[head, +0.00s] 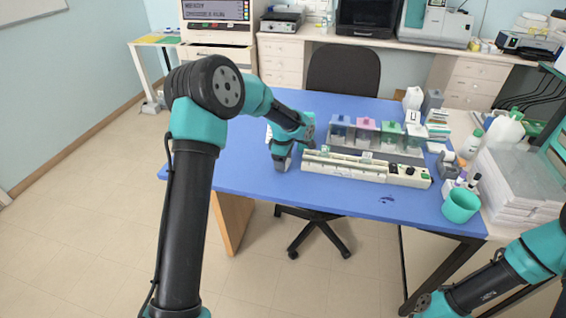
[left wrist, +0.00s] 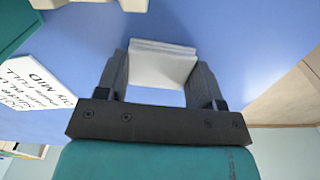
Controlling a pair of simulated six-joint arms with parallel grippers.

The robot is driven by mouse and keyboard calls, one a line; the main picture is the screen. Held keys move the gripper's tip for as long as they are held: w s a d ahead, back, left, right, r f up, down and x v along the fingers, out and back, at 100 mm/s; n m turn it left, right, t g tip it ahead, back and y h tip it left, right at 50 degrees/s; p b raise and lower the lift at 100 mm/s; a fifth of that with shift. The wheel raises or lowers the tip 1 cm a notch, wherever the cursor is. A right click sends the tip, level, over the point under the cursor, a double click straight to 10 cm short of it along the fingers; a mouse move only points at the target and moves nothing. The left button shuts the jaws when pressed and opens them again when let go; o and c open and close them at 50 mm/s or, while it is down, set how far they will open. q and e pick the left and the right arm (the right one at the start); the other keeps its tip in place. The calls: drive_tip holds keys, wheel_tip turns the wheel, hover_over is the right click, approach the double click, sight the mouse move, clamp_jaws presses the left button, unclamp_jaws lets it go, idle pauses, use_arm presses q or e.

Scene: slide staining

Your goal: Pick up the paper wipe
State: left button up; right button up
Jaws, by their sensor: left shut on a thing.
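The paper wipe (left wrist: 162,66) is a white, folded, layered pad between the two dark fingers of my left gripper (left wrist: 162,80) in the left wrist view. The fingers are shut on its sides, over the blue table. In the head view my left gripper (head: 282,164) is near the table's front left part, left of the long white rack. The wipe is hard to make out there. My right arm shows at the lower right of the head view, but its gripper is not in view.
The blue table (head: 240,175) is clear at left and front. A long white rack (head: 345,170) stands before several staining jars (head: 366,132). A teal cup (head: 461,205) stands at the right corner. A printed white card (left wrist: 35,88) lies beside the gripper.

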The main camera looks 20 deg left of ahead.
use_arm(q)
drive_tip(key=shift+r, duration=1.85)
drive_tip(key=s+d, duration=0.3)
drive_tip(key=s, duration=0.4)
drive_tip(key=s+d+r, duration=0.1)
drive_tip(key=s+d, duration=0.3)
drive_tip(key=s, duration=0.3)
drive_tip(key=shift+s+r, duration=0.15)
drive_tip(key=shift+s, duration=0.05)
drive_tip(key=o, duration=0.4)
drive_tip(key=shift+c, duration=0.2)
drive_tip(key=c, duration=0.3)
drive_tip(key=shift+w, duration=0.1)
